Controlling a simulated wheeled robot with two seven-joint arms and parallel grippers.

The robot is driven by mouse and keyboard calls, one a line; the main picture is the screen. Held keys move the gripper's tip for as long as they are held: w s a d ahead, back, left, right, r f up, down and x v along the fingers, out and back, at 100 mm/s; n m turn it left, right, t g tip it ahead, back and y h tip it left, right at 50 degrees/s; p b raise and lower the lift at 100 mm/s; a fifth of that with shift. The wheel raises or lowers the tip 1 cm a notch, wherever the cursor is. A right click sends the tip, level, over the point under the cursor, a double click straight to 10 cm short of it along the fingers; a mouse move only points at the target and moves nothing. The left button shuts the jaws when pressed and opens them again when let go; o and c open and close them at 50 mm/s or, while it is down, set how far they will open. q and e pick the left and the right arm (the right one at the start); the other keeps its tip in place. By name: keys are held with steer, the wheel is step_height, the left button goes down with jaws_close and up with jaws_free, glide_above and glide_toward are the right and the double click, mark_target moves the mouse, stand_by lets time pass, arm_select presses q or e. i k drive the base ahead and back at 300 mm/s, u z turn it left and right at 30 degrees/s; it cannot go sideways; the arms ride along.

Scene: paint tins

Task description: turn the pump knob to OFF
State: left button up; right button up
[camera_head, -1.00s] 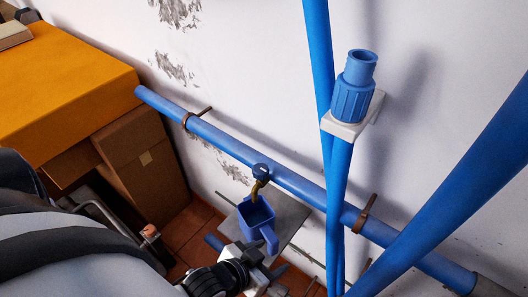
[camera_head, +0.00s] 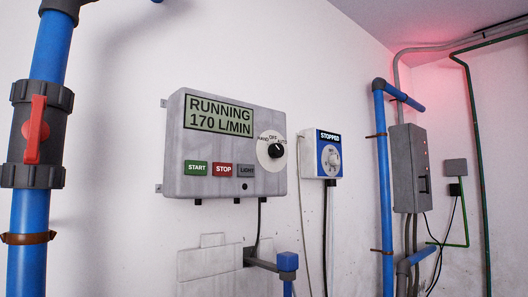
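A grey control box (camera_head: 226,148) hangs on the white wall, its display reading "RUNNING 170 L/MIN". A black knob (camera_head: 276,151) sits on a round white dial at the box's right side, labelled HAND, OFF and AUTO. The knob's exact pointing is too small to tell surely. Below the display are a green START button (camera_head: 196,168), a red STOP button (camera_head: 222,169) and a grey LIGHT button (camera_head: 246,170). Neither of my grippers is in view.
A smaller box (camera_head: 322,155) with a blue face reads "STOPPED" and has a white dial. A blue pipe with a red-handled valve (camera_head: 36,130) stands at left. A grey cabinet (camera_head: 409,168) and another blue pipe (camera_head: 383,190) are at right.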

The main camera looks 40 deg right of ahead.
mark_target(276, 151)
steer(key=u, duration=0.95)
steer(key=i, duration=0.65)
steer(key=z, duration=4.05)
steer(key=i, duration=1.15)
steer(key=u, duration=1.1)
